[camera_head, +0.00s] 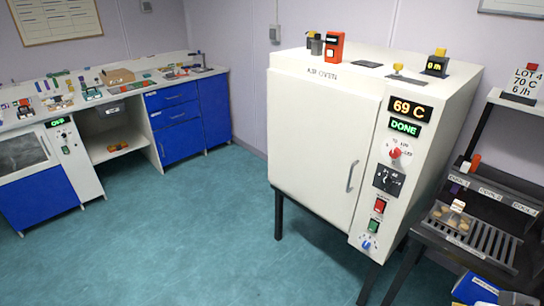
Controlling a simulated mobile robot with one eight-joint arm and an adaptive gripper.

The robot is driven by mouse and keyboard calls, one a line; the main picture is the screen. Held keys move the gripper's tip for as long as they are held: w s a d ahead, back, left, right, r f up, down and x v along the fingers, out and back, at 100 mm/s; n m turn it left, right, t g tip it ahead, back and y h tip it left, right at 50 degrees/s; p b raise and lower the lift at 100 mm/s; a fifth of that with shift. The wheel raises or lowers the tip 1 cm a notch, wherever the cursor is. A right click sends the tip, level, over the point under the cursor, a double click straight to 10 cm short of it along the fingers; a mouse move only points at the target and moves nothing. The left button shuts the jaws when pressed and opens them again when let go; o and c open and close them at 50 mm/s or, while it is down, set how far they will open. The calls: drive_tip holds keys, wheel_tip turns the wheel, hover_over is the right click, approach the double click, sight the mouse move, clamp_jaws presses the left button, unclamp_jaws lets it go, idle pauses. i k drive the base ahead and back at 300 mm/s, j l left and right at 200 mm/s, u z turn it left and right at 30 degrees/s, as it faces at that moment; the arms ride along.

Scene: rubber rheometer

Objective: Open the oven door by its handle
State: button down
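The oven (390,75) is a large white box on dark legs at the middle right, with "AIR OVEN" written near its top front edge. Its door (310,150) is a plain white panel and looks closed. The handle (352,177) is a grey vertical bar near the door's right edge. The control panel (390,165) to the right of the door shows "69 C" and "DONE", with a red knob, switches and a blue knob below. My gripper is not in view.
Small items sit on the oven top. A bench with blue drawers (180,130) lines the left wall. The green floor (180,240) before the oven is clear.

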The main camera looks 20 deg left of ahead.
sight(321, 134)
drive_tip(key=u, duration=0.8)
drive_tip(key=i+l+u, duration=0.2)
drive_tip(key=i, duration=0.65)
drive_tip(key=i+j, duration=0.05)
drive_tip(key=j, duration=0.05)
